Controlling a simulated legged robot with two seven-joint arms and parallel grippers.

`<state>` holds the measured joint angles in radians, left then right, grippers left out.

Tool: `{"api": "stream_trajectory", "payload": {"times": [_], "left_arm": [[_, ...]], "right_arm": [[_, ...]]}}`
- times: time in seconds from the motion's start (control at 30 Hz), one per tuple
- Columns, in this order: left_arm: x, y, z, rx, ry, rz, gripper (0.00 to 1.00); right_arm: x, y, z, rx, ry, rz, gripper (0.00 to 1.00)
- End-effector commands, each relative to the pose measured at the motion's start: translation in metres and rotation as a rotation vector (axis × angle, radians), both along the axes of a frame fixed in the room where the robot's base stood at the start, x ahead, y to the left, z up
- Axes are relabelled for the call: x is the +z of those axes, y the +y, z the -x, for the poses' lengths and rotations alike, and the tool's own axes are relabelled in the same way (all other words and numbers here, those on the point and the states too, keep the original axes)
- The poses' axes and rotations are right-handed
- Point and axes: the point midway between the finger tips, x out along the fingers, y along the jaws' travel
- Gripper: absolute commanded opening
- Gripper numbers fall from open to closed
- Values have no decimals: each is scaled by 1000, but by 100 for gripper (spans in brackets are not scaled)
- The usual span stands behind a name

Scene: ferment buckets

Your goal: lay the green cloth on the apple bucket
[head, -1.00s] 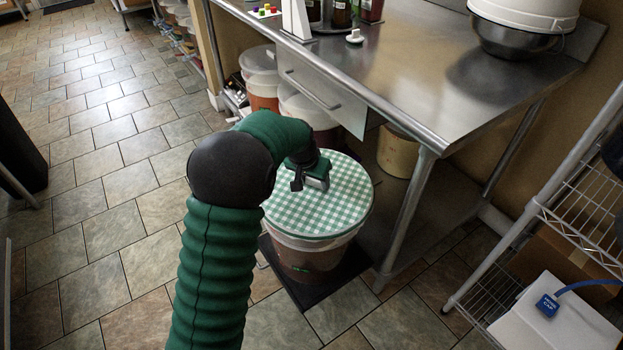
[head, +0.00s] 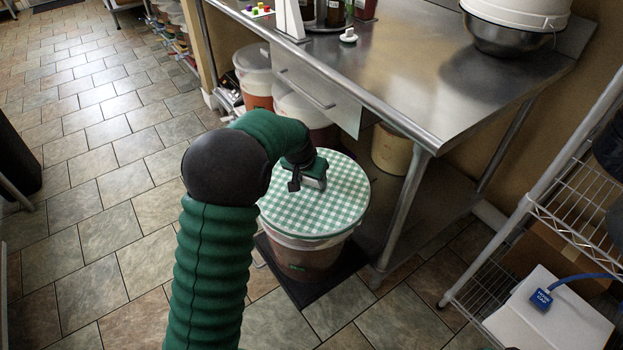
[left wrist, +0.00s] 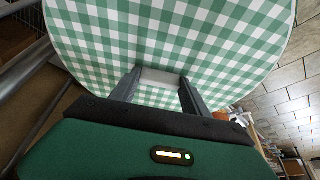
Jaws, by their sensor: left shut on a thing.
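The green-and-white checked cloth (head: 325,205) lies spread over the top of the apple bucket (head: 305,258), which stands upright on a dark mat on the floor. The cloth looks flat and round and covers the bucket's opening. My left gripper (head: 316,183) is over the cloth's middle-rear part. In the left wrist view the two fingers (left wrist: 158,92) straddle a pale block-like piece against the cloth (left wrist: 170,40), and they are shut on it. Whether the cloth rests fully on the rim is hard to tell. My right gripper is in neither view.
A steel table (head: 400,70) with a drawer stands right behind the bucket, its front leg close by. More buckets (head: 298,105) stand under it. A wire shelf (head: 575,205) and a white box (head: 545,315) are at the right.

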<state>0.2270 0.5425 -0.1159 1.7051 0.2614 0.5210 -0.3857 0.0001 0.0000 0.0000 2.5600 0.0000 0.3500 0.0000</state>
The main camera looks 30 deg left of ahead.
Motion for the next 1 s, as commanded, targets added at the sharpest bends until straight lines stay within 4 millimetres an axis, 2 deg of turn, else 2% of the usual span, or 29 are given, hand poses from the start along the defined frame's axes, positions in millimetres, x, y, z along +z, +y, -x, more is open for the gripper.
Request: {"api": "stream_trajectory", "payload": {"times": [0.6,1.0], "left_arm": [[-6,12,0,0,0,0,11],[-6,13,0,0,-1,0,11]], "right_arm": [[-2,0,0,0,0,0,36],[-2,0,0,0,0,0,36]]}}
